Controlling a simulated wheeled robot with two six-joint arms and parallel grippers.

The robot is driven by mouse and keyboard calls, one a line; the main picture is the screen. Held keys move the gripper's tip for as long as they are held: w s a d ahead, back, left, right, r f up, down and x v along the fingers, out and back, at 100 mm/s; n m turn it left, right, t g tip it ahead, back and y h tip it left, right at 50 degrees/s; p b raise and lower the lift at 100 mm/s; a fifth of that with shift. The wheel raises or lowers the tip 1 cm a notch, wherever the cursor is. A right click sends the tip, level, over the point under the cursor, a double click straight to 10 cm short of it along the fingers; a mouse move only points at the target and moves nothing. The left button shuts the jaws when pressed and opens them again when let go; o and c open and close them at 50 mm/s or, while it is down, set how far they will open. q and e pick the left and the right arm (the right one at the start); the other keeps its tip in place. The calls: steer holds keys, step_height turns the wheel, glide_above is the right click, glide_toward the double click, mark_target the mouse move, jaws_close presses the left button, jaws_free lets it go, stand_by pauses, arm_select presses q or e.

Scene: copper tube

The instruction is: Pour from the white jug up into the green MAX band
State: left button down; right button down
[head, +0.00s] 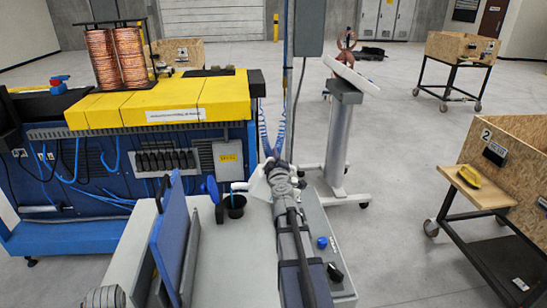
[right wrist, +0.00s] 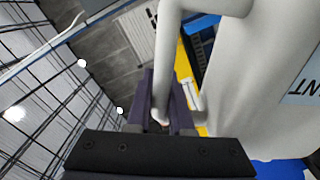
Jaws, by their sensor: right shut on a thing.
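The white jug (head: 259,188) is at the far end of my right arm in the head view, partly hidden by that arm. In the right wrist view the jug's pale body (right wrist: 255,75) fills the right side, with part of a label at the edge. My right gripper (right wrist: 165,115) is shut on the jug's handle (right wrist: 168,50). A small dark cup (head: 235,206) stands just left of the jug, with a thin blue-green piece in it. I cannot make out a green MAX band or any liquid.
A grey machine top (head: 228,255) lies below the jug, with an upright blue panel (head: 170,245) on its left. A blue bench with a yellow top (head: 165,100) and copper coils (head: 102,58) stands behind. A wooden crate (head: 510,150) stands at right.

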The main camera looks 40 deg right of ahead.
arm_select(q)
steer(key=shift+w+a, duration=0.15)
steer(key=shift+a, duration=0.15)
arm_select(e)
steer(key=shift+w+a+f, duration=0.1)
steer(key=shift+a, duration=0.05)
stand_by(0.7)
arm_select(q)
steer(key=shift+w+a, duration=0.4)
steer(key=shift+a, duration=0.2)
arm_select(e)
steer(key=shift+w+a+n, duration=0.1)
steer(key=shift+a+n, duration=0.1)
steer(key=shift+n, duration=0.1)
stand_by(1.5)
arm_select(q)
steer(key=shift+s+d+r, duration=0.2)
steer(key=shift+d+r, duration=0.05)
steer(key=shift+d, duration=0.05)
arm_select(e)
steer(key=shift+w+a+r+n, duration=0.15)
steer(key=shift+a+r+n, duration=0.05)
steer(key=shift+r+n, duration=0.15)
stand_by(0.8)
